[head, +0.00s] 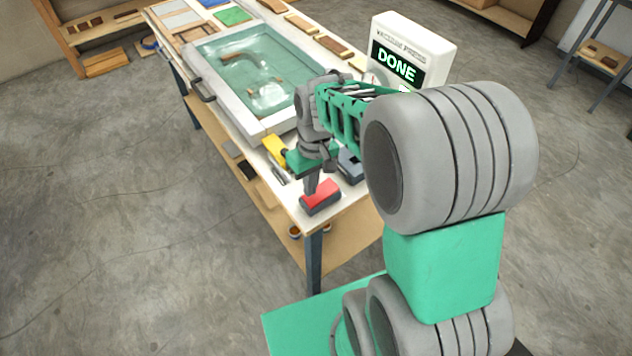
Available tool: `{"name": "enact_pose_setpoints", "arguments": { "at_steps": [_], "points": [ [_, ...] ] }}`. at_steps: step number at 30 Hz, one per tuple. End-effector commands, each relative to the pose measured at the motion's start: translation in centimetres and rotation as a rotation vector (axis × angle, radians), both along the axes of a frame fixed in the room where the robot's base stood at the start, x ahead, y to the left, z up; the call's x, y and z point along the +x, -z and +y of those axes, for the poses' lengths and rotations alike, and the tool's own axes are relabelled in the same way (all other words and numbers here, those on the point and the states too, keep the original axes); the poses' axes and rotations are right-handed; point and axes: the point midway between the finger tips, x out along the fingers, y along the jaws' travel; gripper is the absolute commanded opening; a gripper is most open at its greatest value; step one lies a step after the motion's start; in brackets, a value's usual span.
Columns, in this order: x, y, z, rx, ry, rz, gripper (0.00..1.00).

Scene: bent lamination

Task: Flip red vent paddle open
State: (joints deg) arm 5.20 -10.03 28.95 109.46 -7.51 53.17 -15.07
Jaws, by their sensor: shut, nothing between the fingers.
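The red vent paddle (321,194) sits on a dark base at the near corner of the workbench. My gripper (311,190) is shut and points down, its tip at the paddle's upper left side. I cannot tell whether the fingertips touch it. The paddle's red top looks slightly tilted, and the gripper hides part of its back edge. The vacuum press (258,72) is a white frame with a teal see-through cover and a curved piece inside.
A yellow tool (274,149) and a blue-grey item (350,166) lie close to my gripper. Wood strips and coloured sheets (232,16) lie along the far bench. The bench's front edge (345,208) is close to the paddle. Concrete floor is clear at left.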

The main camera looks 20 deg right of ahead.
Motion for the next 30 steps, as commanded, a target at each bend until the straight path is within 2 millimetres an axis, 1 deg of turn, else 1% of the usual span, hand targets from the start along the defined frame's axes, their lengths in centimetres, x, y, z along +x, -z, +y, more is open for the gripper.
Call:
{"name": "enact_pose_setpoints", "arguments": {
  "at_steps": [1,11,14,17,19,20,21,22,27,30],
  "points": [
    [0.0,-0.4,0.0,0.000,0.000,0.000,0.00],
    [0.0,-0.4,-0.1,0.000,0.002,0.000,0.00],
    [0.1,-1.3,0.0,0.000,0.001,-0.001,0.00],
    [0.1,-3.3,0.2,0.001,0.001,-0.002,0.00],
    [0.2,-5.1,0.5,0.000,0.001,-0.001,0.00],
    [0.2,-5.7,0.6,0.000,0.001,-0.002,0.00],
    [0.3,-5.8,0.7,0.000,0.001,-0.006,0.00],
    [0.2,-6.4,0.8,0.000,0.001,-0.007,0.00],
    [0.0,-10.5,1.3,0.000,0.001,-0.005,0.00],
    [-0.1,-12.4,1.6,0.000,0.001,-0.004,0.00]
  ]
}}
